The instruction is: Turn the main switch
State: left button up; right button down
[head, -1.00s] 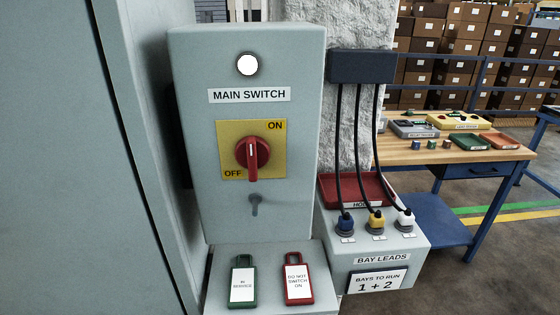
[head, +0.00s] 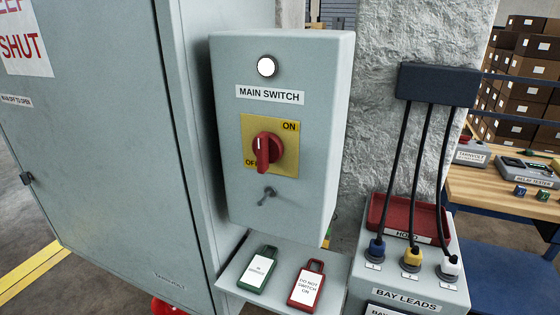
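The main switch is a red rotary knob (head: 264,152) on a yellow plate (head: 287,160) with ON at its upper right and OFF at its lower left. It sits on a grey box (head: 229,181) labelled MAIN SWITCH. The knob's grip bar stands about upright, its lower end near the OFF side. A round white lamp (head: 267,67) is above the label. A small grey fitting (head: 267,194) is below the plate. Neither gripper is in view.
A green tag (head: 258,270) and a red DO NOT SWITCH ON tag (head: 307,284) lie on the shelf below. A grey cabinet (head: 105,150) stands left. The bay leads box (head: 408,292), with blue, yellow and white plugs and a red tray (head: 384,213), stands right. A bench (head: 500,190) is behind it.

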aim_at(268, 148)
jog(key=k+l, duration=0.1)
jog(key=l, duration=0.35)
jog(key=l+u, duration=0.1)
jog(key=l, duration=0.35)
jog(key=k+l, duration=0.15)
jog(key=l, duration=0.3)
jog(key=u, duration=0.05)
